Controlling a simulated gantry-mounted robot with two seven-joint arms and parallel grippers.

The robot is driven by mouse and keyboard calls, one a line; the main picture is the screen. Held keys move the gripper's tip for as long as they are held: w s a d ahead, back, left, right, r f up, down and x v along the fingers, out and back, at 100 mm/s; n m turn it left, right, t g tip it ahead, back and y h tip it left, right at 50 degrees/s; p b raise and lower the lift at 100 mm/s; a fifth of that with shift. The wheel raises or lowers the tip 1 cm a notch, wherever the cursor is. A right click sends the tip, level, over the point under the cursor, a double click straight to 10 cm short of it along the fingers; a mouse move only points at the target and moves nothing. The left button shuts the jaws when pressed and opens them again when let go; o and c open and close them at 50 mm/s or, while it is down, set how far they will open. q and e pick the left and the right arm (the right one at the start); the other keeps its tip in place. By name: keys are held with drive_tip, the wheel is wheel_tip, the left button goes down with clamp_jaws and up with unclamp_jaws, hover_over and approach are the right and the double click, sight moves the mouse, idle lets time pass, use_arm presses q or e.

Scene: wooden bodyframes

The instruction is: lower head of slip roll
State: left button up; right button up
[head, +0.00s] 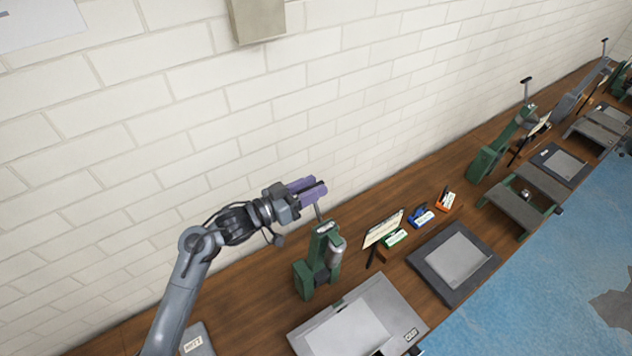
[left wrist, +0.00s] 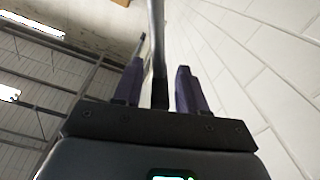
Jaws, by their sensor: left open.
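A green bench machine (head: 318,262) with a grey cylinder at its front stands upright on the wooden bench, and I take it for the slip roll. A thin grey lever (head: 319,211) rises from its top. My left gripper (head: 316,188) has purple fingers and is at the upper part of this lever. In the left wrist view, the grey lever (left wrist: 157,45) passes between the two fingers of the open left gripper (left wrist: 159,88), with gaps at its sides. The lever's upper end is hidden by the gripper in the head view. My right gripper is not in view.
A grey flat-topped box (head: 355,325) is in front of the machine. Small coloured boxes (head: 421,217), a card (head: 384,229) and a dark tray (head: 482,246) are to its right. A similar green machine (head: 490,160) stands farther along. A white brick wall (head: 200,120) is close behind.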

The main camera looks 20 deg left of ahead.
use_arm(q)
drive_tip(key=shift+x, duration=0.8)
clamp_jaws()
